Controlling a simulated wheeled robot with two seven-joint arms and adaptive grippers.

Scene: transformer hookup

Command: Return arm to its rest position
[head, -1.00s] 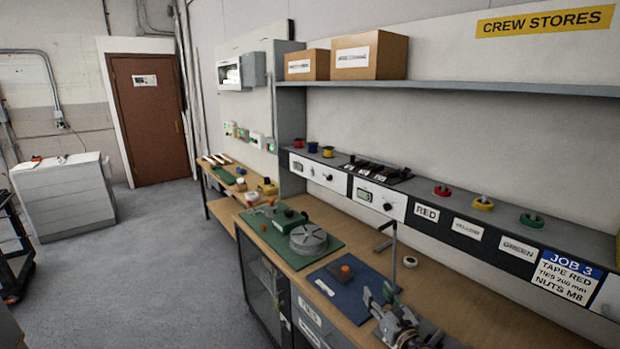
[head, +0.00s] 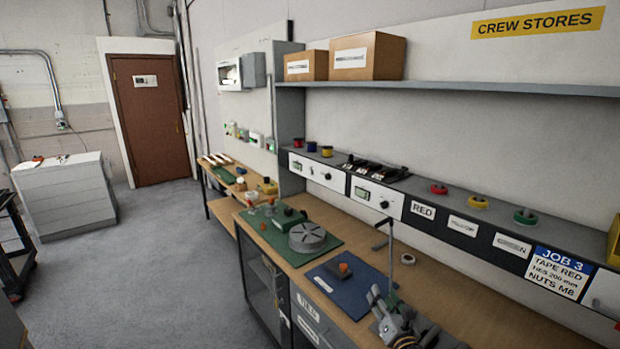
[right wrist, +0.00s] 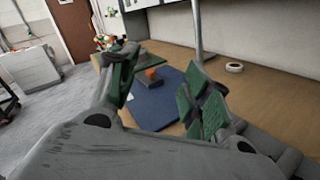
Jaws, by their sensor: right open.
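My right gripper (head: 384,304) shows at the lower right of the head view, over the wooden bench near the blue mat (head: 340,287). In the right wrist view its two green-padded fingers (right wrist: 162,92) stand well apart with nothing between them, so it is open and empty. The blue mat, with an orange-topped piece (right wrist: 152,75) on it, lies beyond the fingers. My left gripper is not in view.
A thin upright post (head: 389,258) stands on the bench behind the mat, beside a white tape roll (head: 408,257). A round grey disc (head: 308,238) sits on the green mat (head: 270,241). A shelf with boxes (head: 367,55) hangs above. The floor (head: 150,270) at left is clear.

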